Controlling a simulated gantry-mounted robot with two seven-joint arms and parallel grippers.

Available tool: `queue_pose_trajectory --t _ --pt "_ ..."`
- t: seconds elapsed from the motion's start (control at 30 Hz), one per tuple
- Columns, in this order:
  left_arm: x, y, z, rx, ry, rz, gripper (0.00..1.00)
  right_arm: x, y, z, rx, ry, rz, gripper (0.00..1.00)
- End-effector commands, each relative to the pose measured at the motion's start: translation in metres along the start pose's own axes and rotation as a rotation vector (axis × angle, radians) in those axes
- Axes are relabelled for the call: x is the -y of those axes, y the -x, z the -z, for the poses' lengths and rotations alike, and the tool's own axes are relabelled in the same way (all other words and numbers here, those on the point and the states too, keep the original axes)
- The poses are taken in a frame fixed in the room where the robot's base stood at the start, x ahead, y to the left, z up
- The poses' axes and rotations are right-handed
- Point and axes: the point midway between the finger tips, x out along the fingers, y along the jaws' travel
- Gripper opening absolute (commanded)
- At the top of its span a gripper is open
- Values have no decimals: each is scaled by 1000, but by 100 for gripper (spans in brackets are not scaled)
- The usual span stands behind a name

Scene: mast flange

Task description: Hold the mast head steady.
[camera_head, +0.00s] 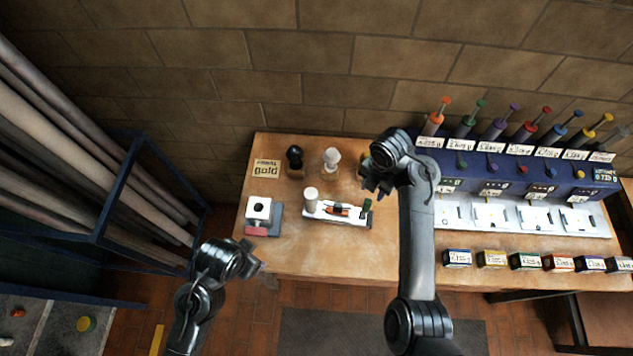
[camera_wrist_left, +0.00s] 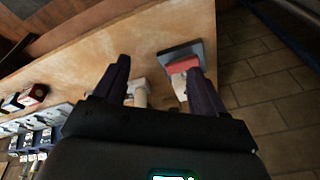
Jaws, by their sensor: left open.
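The bench (camera_head: 300,255) bears a long white fixture (camera_head: 325,217) with a pale upright cylinder (camera_head: 311,194) at its left end, an orange and black part (camera_head: 338,210) along it and a green piece at its right. I cannot tell which part is the mast head. My left gripper (camera_head: 258,264) is open and empty at the bench's front edge, apart from the fixture. In the left wrist view its two fingers (camera_wrist_left: 158,72) stand apart, with the pale cylinder (camera_wrist_left: 140,97) seen between them. My right gripper (camera_head: 374,186) is beside the fixture's right end; its jaw opening is unclear.
A white block with a black hole (camera_head: 259,208) stands by a grey plate with a red piece (camera_head: 256,231). A black knob (camera_head: 294,155), a white knob (camera_head: 331,157) and a "gold" card (camera_head: 266,168) are behind. A blue tool rack (camera_head: 520,175) and several small boxes (camera_head: 525,261) fill the right.

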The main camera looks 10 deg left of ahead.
Motion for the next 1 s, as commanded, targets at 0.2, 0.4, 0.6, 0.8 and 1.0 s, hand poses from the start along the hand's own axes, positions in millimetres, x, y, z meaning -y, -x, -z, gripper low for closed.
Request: queue_pose_trajectory --t 0.2,0.4,0.6,0.8,1.0 --pt "9 -44 67 57 -360 -46 71 0 0 0 0 -2 0 43" --pt "9 -64 134 90 -735 -114 71 0 0 0 0 -3 0 43" --pt "3 -64 194 100 -1086 -180 71 0 0 0 0 -3 0 43" --pt "-6 -56 233 102 -1345 -226 71 0 0 0 0 -3 0 43" --pt "-10 -50 251 102 -1476 -248 71 0 0 0 0 -3 0 43"
